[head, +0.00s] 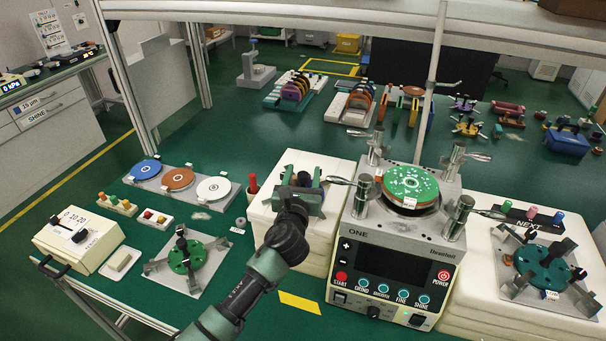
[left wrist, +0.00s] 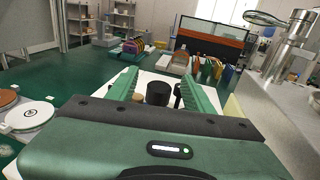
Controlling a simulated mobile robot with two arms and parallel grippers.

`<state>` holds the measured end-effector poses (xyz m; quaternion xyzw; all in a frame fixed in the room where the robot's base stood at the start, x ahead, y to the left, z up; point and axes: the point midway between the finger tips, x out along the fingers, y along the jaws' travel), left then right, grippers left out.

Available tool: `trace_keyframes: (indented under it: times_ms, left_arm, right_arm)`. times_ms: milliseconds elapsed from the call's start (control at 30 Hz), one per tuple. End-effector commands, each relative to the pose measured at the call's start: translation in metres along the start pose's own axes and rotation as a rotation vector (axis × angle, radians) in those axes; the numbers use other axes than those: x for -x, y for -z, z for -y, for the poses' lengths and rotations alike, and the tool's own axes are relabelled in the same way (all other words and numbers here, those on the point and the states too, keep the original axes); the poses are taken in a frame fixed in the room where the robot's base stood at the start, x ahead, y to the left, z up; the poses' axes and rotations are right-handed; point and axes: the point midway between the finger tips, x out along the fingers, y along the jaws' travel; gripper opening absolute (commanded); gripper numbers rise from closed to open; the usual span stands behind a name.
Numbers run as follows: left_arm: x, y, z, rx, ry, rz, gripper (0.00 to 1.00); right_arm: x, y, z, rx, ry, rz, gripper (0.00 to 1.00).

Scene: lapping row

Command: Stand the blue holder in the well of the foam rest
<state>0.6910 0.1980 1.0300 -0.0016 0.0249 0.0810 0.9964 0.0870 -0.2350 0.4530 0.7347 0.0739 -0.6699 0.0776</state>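My left gripper (head: 306,190) is over the white foam rest (head: 285,168) to the left of the machine. In the left wrist view its two green fingers (left wrist: 158,88) are apart. A black knob (left wrist: 158,94) stands between them with a visible gap on each side, with a brownish peg (left wrist: 137,97) and a dark peg beside it. In the head view a dark blue part, seemingly the blue holder (head: 318,184), shows just beyond the gripper, mostly hidden. I cannot tell whether it stands in the well, which is hidden. My right gripper is not in view.
The lapping machine (head: 390,262) with upright metal clamps stands close on the right. A second white stack (head: 480,318) bears a green holder (head: 541,262) on a metal plate. Another green holder (head: 187,258) and a tray of discs (head: 205,173) lie on the left.

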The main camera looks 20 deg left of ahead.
Motion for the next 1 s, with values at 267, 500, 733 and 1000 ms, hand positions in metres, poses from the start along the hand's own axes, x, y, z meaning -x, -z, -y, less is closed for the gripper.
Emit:
trace_keyframes:
  times_ms: [267,500,733,1000]
  left_arm:
    - [0.01,0.003,0.0,-0.002,-0.001,-0.004,0.52]
    - [0.05,0.003,0.0,-0.001,0.001,-0.002,0.52]
    - [0.075,0.001,0.0,0.0,0.0,-0.001,0.52]
    - [0.079,0.0,0.0,0.0,0.0,-0.001,0.52]
  right_arm:
    - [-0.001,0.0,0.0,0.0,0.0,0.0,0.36]
    - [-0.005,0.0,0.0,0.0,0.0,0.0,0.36]
    - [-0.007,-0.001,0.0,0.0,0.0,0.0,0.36]
    - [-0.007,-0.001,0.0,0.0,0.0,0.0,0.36]
